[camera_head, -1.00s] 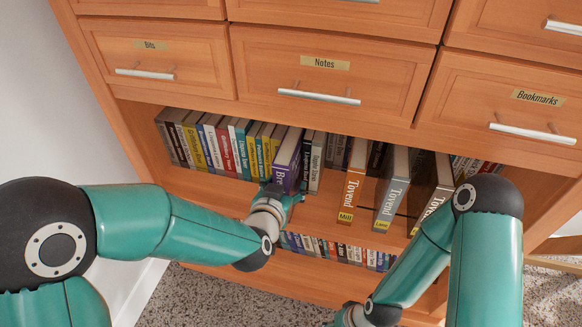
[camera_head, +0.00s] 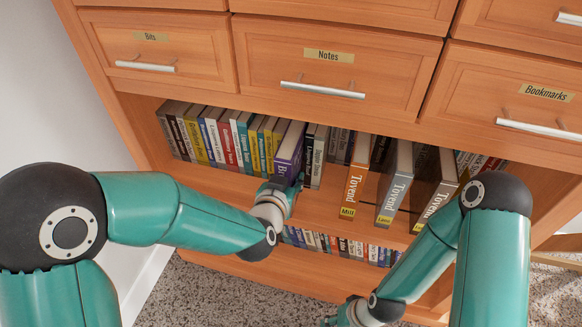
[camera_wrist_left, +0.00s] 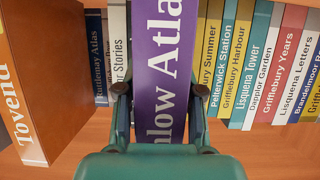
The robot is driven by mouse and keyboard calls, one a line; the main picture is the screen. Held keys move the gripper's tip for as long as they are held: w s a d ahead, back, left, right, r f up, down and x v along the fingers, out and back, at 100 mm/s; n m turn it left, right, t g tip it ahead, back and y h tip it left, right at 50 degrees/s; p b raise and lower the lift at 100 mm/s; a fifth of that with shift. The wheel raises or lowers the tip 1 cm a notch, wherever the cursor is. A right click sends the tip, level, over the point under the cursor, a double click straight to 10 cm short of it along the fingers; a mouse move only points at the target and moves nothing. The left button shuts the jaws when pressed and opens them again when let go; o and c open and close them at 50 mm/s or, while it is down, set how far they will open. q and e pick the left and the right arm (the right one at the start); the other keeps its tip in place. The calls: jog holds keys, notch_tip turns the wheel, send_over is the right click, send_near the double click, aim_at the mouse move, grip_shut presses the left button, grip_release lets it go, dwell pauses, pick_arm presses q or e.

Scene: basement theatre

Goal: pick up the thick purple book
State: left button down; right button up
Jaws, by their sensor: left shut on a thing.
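The thick purple book (camera_head: 288,155) stands upright on the upper open shelf, with its spine sticking out past the thinner books on its left. In the left wrist view the purple book (camera_wrist_left: 163,70) fills the middle, with white lettering down its spine. My left gripper (camera_wrist_left: 160,92) has one finger on each side of the spine and is shut on it. In the head view my left gripper (camera_head: 285,188) is at the lower part of the spine. My right gripper (camera_head: 335,318) is low at the bottom edge, and its fingers are too cut off to judge.
Thin books (camera_head: 215,140) stand in a row to the left of the purple book. Large orange (camera_head: 354,182) and grey (camera_head: 395,188) Tovend volumes stick out to its right. Drawers with handles (camera_head: 322,90) are above. A lower shelf holds small books (camera_head: 340,246).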

pick_arm(q)
jog(key=shift+r, duration=0.25)
pick_arm(e)
jog(key=shift+r, duration=0.1)
